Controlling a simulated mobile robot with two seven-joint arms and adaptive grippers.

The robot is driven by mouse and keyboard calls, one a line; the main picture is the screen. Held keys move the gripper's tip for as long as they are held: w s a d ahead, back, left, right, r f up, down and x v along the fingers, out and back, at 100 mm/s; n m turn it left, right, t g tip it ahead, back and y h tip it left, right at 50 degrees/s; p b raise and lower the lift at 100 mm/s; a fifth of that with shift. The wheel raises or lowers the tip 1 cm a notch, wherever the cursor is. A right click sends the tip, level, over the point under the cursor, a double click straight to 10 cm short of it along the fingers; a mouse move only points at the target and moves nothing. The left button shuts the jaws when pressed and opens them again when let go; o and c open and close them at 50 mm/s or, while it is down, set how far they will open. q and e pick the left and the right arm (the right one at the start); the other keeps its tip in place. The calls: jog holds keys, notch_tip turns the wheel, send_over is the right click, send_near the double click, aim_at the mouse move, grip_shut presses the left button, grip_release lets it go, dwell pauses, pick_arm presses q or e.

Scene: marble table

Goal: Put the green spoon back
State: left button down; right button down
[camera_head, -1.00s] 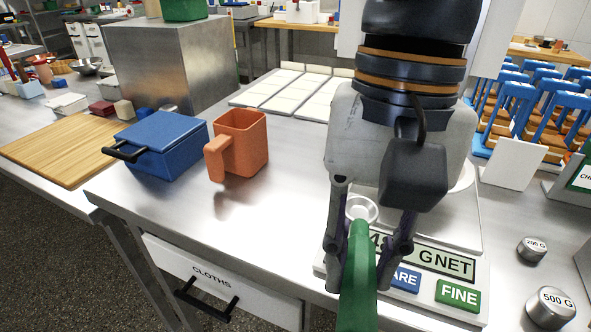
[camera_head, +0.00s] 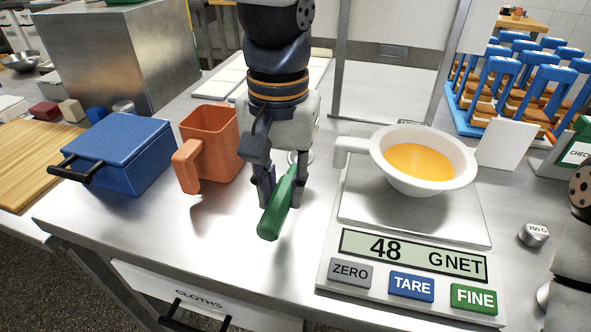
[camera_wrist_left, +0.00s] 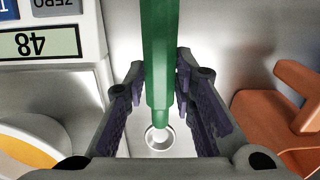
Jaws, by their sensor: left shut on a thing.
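My left gripper (camera_head: 283,197) is shut on the green spoon's handle (camera_head: 276,208) and holds it above the metal table, between the orange mug and the scale. In the left wrist view the green handle (camera_wrist_left: 158,60) runs between the fingers (camera_wrist_left: 158,100), and the spoon's small round metal bowl (camera_wrist_left: 159,138) shows beyond it. In the head view the bowl is mostly hidden behind the gripper. Part of my right arm shows at the right edge; its fingers are out of view.
An orange mug (camera_head: 214,147) and blue lidded box (camera_head: 118,150) stand to the left. At right, a scale (camera_head: 405,262) reading 48 G NET carries a white handled bowl (camera_head: 432,178) of orange contents. A 200 G weight (camera_head: 534,235) sits farther right. The front table strip is clear.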

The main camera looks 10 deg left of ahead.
aim_at(278, 185)
pick_arm(q)
jog(key=shift+w+a+f, duration=0.3)
jog(key=shift+w+f, duration=0.1)
jog(key=shift+f, duration=0.15)
jog(key=shift+w+a+f, duration=0.3)
jog(key=shift+w+f, duration=0.05)
jog(key=shift+f, duration=1.6)
jog(key=shift+f, duration=0.15)
jog(key=c, duration=1.3)
grip_release()
jog(key=shift+c, duration=0.2)
notch_tip(278, 185, up, 12)
jog(key=shift+d+r, duration=0.1)
jog(key=shift+r, duration=0.1)
